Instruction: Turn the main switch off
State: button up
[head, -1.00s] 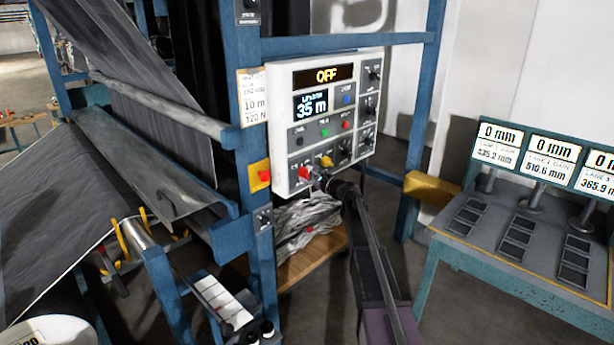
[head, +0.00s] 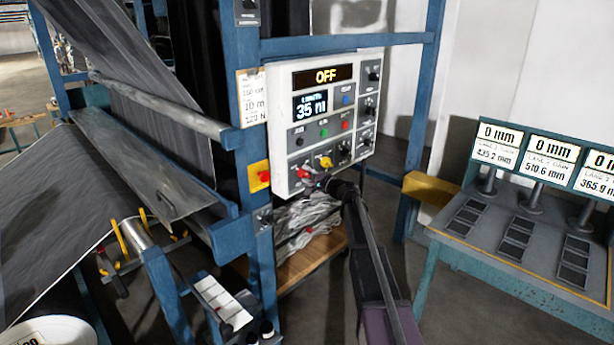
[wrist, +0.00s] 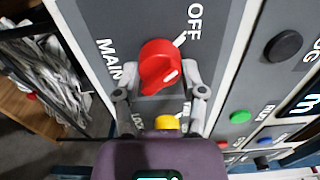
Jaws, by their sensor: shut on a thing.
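The main switch is a red knob on the control panel, labelled MAIN and OFF; it shows in the wrist view (wrist: 157,62) and low on the panel in the head view (head: 303,173). My gripper (wrist: 160,80) has one grey finger on each side of the knob and is shut on it. A white mark on the knob's lower right face shows in the wrist view. The OFF label (wrist: 194,22) and its white tick are above right of the knob. The panel's top display (head: 326,75) reads OFF.
A yellow knob (head: 326,162) sits right beside the red one. Green, blue and red buttons and black knobs fill the panel (head: 284,110). A red button on a yellow box (head: 259,175) is on the blue post at left. A yellow block (head: 432,187) is at right.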

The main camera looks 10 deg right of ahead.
jog(key=shift+w+n, duration=0.1)
jog(key=shift+n, duration=0.2)
jog(key=o, duration=1.2)
jog(key=shift+a, duration=0.1)
jog(key=shift+c, duration=0.2)
jog(key=v, duration=1.2)
